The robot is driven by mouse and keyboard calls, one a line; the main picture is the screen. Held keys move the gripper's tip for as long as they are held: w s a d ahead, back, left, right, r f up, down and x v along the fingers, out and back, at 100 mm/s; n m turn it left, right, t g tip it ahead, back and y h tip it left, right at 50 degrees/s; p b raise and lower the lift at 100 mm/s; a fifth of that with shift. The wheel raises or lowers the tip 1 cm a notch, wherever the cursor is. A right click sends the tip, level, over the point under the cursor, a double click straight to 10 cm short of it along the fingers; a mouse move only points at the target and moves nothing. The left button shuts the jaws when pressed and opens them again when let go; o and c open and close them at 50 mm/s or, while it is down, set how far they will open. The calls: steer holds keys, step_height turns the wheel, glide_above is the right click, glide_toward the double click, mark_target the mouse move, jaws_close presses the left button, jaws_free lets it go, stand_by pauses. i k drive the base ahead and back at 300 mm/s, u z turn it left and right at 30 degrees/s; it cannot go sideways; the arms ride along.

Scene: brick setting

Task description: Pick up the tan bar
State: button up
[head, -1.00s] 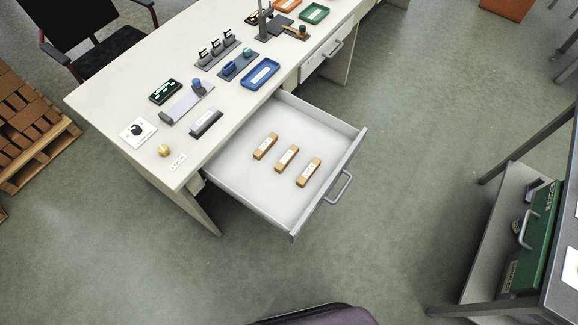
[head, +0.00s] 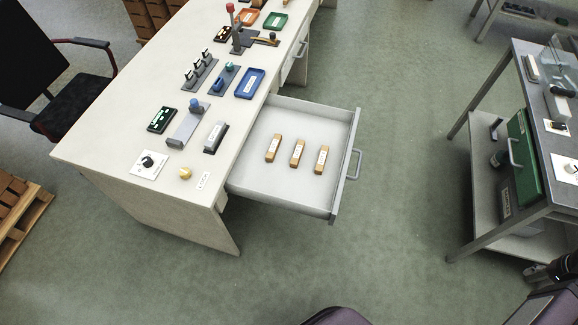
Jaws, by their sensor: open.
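Three tan bars lie side by side in the open drawer (head: 262,191), each with a white label too small to read: a left one (head: 273,148), a middle one (head: 297,153) and a right one (head: 321,159). They are apart from each other, and the pictures do not show which one is meant. My gripper (head: 534,273) shows dark and partly cut off at the lower right edge, open and empty, well away from the drawer.
The white desk (head: 100,143) carries a blue tray (head: 250,83), switches, a dial and a yellow knob (head: 185,173). A grey cart (head: 482,205) with a green case (head: 523,157) stands at the right. A black chair (head: 75,100) is at the left. Floor is clear between drawer and cart.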

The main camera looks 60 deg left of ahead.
mark_target(299, 150)
steer(key=k, duration=1.6)
steer(key=u, duration=1.5)
steer(key=i, duration=1)
steer(key=z, duration=0.1)
